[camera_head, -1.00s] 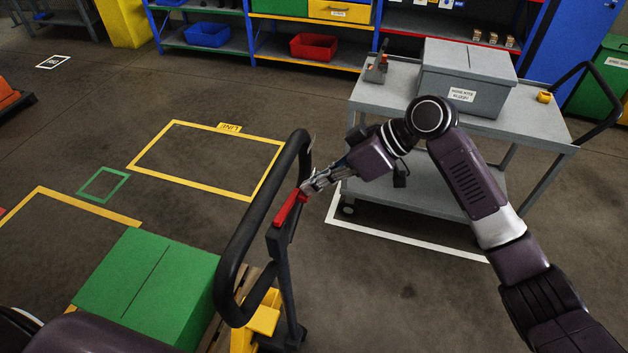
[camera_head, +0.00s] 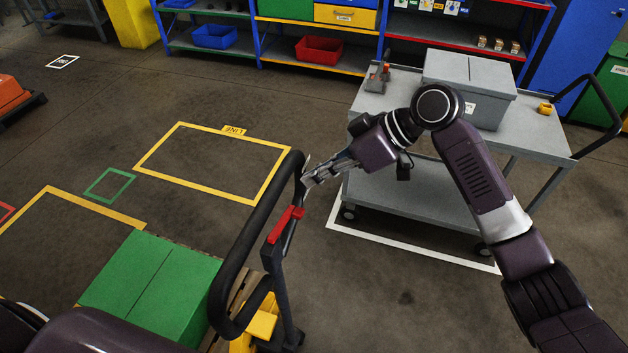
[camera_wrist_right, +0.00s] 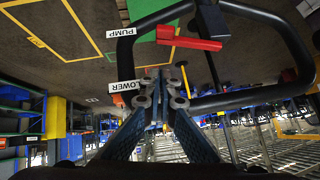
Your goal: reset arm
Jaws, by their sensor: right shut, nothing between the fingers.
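My right gripper (camera_head: 310,178) is at the upper part of the black loop handle (camera_head: 230,255) of a pallet jack. Its fingers are shut and empty. In the wrist view the fingertips (camera_wrist_right: 160,82) are together close to the handle bar (camera_wrist_right: 250,98), and I cannot tell whether they touch it. The red lever (camera_head: 283,225) on the handle is below the fingertips and apart from them. It also shows in the wrist view (camera_wrist_right: 190,40). Labels reading PUMP (camera_wrist_right: 125,32) and LOWER (camera_wrist_right: 126,86) are on the handle. My left gripper is not in view.
A green box (camera_head: 155,280) sits on a pallet by the yellow jack base (camera_head: 262,322). A grey cart (camera_head: 400,190) carrying a grey lidded box (camera_head: 468,85) stands behind my right arm. Shelving (camera_head: 260,45) lines the back. The yellow-outlined floor area (camera_head: 215,165) is clear.

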